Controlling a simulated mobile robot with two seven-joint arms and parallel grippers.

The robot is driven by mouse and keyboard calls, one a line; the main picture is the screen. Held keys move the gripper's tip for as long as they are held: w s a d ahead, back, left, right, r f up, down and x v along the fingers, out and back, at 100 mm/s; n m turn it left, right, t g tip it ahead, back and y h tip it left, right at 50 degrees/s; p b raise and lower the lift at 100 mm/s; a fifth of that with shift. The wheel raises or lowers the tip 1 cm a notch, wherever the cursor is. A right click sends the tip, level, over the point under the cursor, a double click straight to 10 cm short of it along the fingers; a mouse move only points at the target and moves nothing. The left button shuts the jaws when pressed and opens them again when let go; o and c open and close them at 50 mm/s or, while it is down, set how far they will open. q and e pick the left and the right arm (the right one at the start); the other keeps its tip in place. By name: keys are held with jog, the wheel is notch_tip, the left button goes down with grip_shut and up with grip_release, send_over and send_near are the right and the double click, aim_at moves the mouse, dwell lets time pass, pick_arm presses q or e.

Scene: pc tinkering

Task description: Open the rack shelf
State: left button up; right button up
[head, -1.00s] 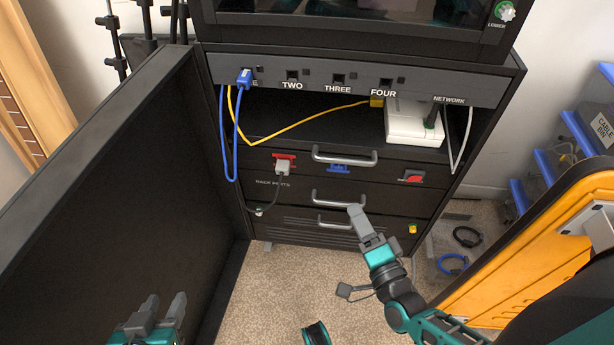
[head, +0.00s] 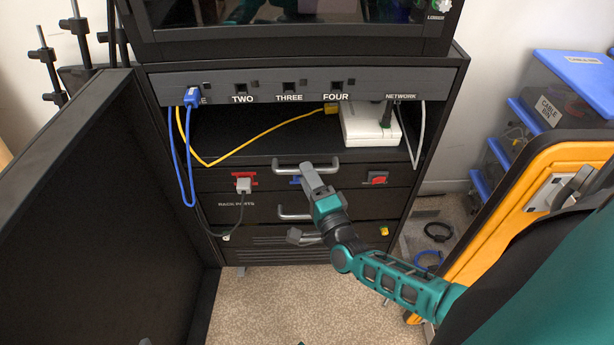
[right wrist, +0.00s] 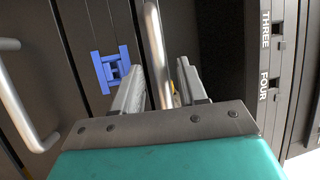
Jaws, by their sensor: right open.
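The black rack (head: 433,78) stands ahead. Its upper closed shelf front (head: 340,182) carries a silver bar handle (head: 285,164), a blue fitting (head: 296,180) and a red switch (head: 377,178). I cannot tell whether the fingers touch the bar. The front looks flush with the rack.
A second handle (head: 293,216) sits on the drawer below. A grey plug (head: 243,185) with a hanging cable is at the left. The open black door (head: 90,200) stands left; an orange panel (head: 520,210) and blue-lidded bins (head: 572,70) stand right. Carpet (head: 300,300) is clear.

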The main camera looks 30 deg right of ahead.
jog(key=shift+w+d+r, duration=0.1)
jog(key=shift+w, duration=0.4)
grip_shut()
dwell(0.4)
